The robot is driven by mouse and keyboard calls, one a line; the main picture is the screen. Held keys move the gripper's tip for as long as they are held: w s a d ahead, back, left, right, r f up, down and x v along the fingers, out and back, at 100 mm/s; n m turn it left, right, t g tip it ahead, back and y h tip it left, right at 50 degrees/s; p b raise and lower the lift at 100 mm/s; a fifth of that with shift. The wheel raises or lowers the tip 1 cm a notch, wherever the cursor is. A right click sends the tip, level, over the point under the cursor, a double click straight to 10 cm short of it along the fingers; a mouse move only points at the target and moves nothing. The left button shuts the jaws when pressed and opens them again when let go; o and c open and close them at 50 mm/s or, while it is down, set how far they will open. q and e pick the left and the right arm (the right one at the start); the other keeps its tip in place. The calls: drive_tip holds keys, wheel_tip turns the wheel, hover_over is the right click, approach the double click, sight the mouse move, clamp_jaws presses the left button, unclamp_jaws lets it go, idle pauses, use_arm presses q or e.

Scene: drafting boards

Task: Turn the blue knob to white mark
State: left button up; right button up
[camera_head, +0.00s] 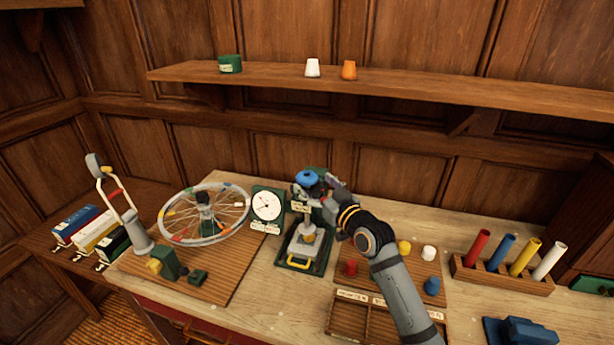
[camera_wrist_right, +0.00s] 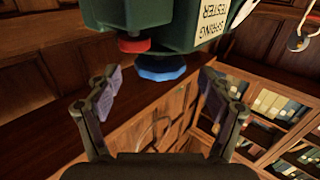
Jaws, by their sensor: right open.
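The blue knob (camera_head: 307,177) sits on top of the green spring tester (camera_head: 290,262), which stands on the bench. My right gripper (camera_head: 330,188) is at the tester's upper right, close to the knob. In the right wrist view the blue knob (camera_wrist_right: 160,69) shows ahead, between the lines of the two open fingers (camera_wrist_right: 161,82). The fingers look apart from the knob, and nothing is between them. The tester's label (camera_wrist_right: 211,17) reads "SPRING TESTER". I cannot make out a white mark in either view. My left gripper is not in view.
A red knob (camera_wrist_right: 133,44) on the tester is close beside the blue one. A white dial (camera_head: 267,205) and a spoked wheel (camera_head: 204,214) stand left of the tester. Pegs and a rack of coloured tubes (camera_head: 502,275) are to the right. A shelf (camera_head: 420,88) runs above.

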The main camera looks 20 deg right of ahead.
sight(307, 175)
drive_tip(key=x, duration=0.3)
drive_tip(key=shift+w, duration=0.2)
drive_tip(key=shift+w+a, duration=0.15)
drive_tip(key=shift+w, duration=0.15)
drive_tip(key=shift+w, duration=0.1)
